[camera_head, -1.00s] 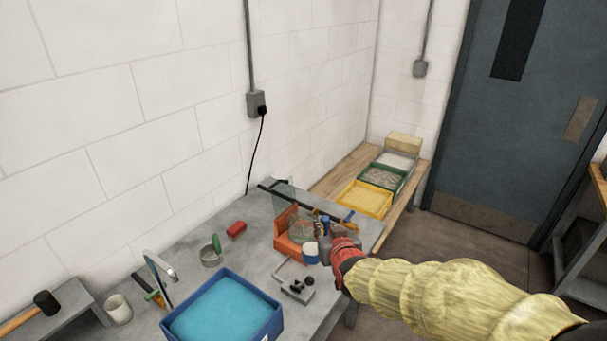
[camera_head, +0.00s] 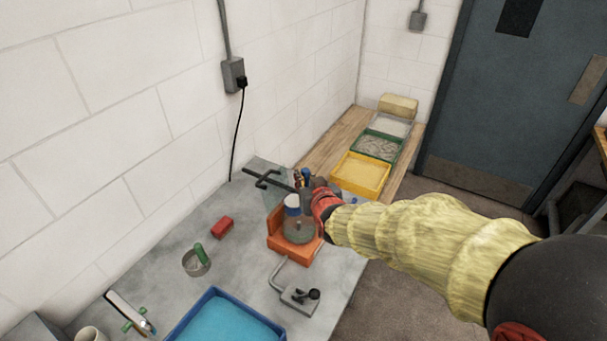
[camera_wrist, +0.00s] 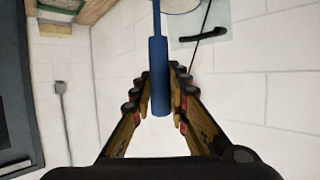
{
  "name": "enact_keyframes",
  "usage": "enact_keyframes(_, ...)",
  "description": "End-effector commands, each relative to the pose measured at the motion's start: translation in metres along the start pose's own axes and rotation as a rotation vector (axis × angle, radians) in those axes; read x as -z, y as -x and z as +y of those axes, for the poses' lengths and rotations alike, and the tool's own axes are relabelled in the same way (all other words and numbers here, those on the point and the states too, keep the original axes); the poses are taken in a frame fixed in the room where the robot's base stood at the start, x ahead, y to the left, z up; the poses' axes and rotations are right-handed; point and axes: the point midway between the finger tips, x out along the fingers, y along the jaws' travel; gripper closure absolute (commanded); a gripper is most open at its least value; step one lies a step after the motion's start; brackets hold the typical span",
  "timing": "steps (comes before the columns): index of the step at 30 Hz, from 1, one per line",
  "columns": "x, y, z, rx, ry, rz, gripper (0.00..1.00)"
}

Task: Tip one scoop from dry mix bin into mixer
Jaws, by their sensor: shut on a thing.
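My gripper (camera_wrist: 158,90) is shut on a blue handle (camera_wrist: 158,75), which looks like the scoop's; the scoop's far end is cut off at the top of the wrist view. In the head view my gripper (camera_head: 308,188) is above the back of an orange machine (camera_head: 298,252) with a clear bowl (camera_head: 299,232), which looks like the mixer. Whether the scoop holds any mix cannot be seen. A yellow bin (camera_head: 362,172), a green bin (camera_head: 380,146) and a pale bin (camera_head: 392,124) stand on a wooden bench; which holds dry mix is unclear.
A blue tub (camera_head: 207,300), a red block (camera_head: 222,228), a round pot (camera_head: 196,264) and a small grey device (camera_head: 300,300) are on the grey counter. A clear panel with a black handle (camera_head: 268,180) is beside my gripper. A wall stands behind.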

Motion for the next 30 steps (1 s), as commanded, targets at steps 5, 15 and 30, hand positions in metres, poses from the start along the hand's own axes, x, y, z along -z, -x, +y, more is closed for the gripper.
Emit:
enact_keyframes(5,-0.017,-0.007,0.000,0.000,0.000,-0.001,1.00)
enact_keyframes(15,-0.022,-0.014,0.004,0.013,-0.031,-0.034,1.00)
enact_keyframes(30,-0.022,-0.024,0.013,0.041,-0.100,-0.111,1.00)
